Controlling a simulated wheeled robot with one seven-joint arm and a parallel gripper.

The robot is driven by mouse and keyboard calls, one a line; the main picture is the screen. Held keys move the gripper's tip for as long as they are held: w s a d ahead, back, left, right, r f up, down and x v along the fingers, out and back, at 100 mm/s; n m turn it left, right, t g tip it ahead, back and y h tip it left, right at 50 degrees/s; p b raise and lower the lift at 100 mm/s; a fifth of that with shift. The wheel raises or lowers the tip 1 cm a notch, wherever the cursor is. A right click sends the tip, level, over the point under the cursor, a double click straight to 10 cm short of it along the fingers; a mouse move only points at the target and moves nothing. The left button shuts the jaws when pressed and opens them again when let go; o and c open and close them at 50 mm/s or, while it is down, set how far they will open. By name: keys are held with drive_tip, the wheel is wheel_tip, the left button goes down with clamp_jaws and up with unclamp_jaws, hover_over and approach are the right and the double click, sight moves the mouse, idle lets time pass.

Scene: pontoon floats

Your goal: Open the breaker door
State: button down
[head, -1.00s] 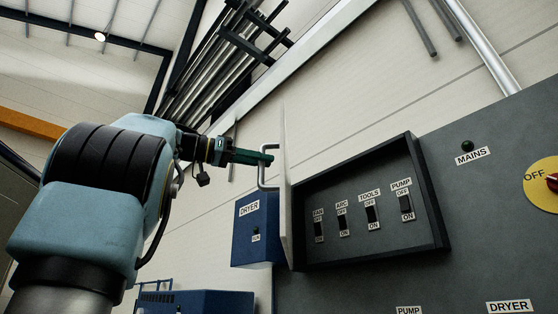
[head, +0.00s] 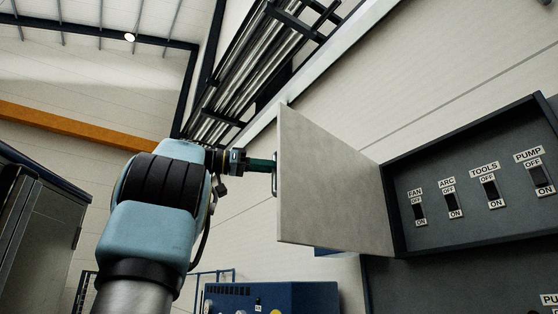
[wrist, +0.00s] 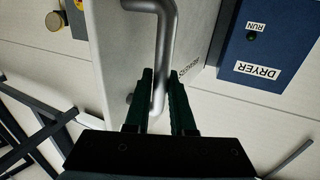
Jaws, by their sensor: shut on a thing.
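The breaker door (head: 330,190) is a pale grey panel, swung wide out from the left side of the dark breaker box (head: 470,240). Its bar handle (head: 275,176) is at the door's free left edge in the head view. My gripper (head: 272,166) is at that handle. In the wrist view, the green fingers (wrist: 162,95) are shut on the grey handle (wrist: 166,40), one on each side of it. Inside the open box are several switches with labels FAN, ARC, TOOLS and PUMP (head: 541,178).
A blue DRYER box (wrist: 262,50) is on the wall in the wrist view. A blue machine (head: 270,297) stands low in the head view. A grey cabinet (head: 35,235) is at the left. Pipes (head: 255,75) run along the wall above.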

drive_tip(key=shift+w+a, duration=0.15)
drive_tip(key=shift+w, duration=0.15)
drive_tip(key=c, duration=0.8)
unclamp_jaws()
drive_tip(key=shift+o, duration=0.2)
drive_tip(key=s+a, duration=0.1)
drive_tip(key=a, duration=0.9)
drive_tip(key=shift+s+a, duration=0.3)
drive_tip(key=shift+s, duration=0.05)
drive_tip(key=shift+w+f, duration=0.1)
